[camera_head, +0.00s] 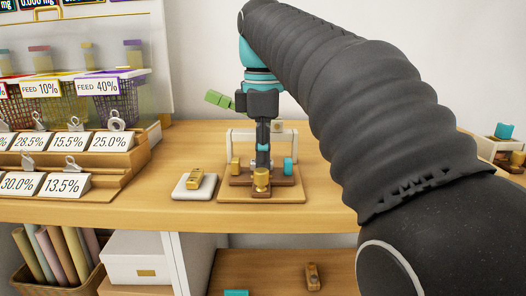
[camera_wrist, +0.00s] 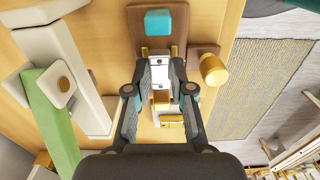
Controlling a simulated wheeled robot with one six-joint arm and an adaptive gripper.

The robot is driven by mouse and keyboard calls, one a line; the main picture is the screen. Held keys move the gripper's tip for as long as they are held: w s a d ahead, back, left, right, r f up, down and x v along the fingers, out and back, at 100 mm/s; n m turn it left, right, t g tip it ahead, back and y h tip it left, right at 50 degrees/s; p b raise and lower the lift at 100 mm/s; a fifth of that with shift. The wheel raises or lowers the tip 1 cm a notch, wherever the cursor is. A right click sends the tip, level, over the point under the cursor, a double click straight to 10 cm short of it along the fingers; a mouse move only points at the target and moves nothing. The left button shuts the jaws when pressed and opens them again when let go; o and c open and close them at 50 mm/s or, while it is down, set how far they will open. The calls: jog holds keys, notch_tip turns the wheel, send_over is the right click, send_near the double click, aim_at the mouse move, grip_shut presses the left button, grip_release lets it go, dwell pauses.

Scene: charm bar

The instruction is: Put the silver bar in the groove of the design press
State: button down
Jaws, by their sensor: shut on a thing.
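My gripper (camera_head: 262,152) points down over the middle of the base. In the wrist view my gripper (camera_wrist: 163,70) is shut on the silver bar (camera_wrist: 160,84), a small pale piece with dark dots. The groove is hidden, and I cannot tell whether the bar touches the base.
A gold bar lies on a white pad (camera_head: 183,192) left of the press. Price-card stands (camera_head: 85,150) and baskets fill the left. A wooden tray (camera_head: 500,150) is at the far right. Below the tabletop is a shelf with a small wooden piece (camera_head: 312,276).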

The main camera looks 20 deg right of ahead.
jog(key=shift+f, duration=0.5)
dwell(1.1)
jog(key=c, duration=0.9)
grip_release()
jog(key=shift+c, duration=0.2)
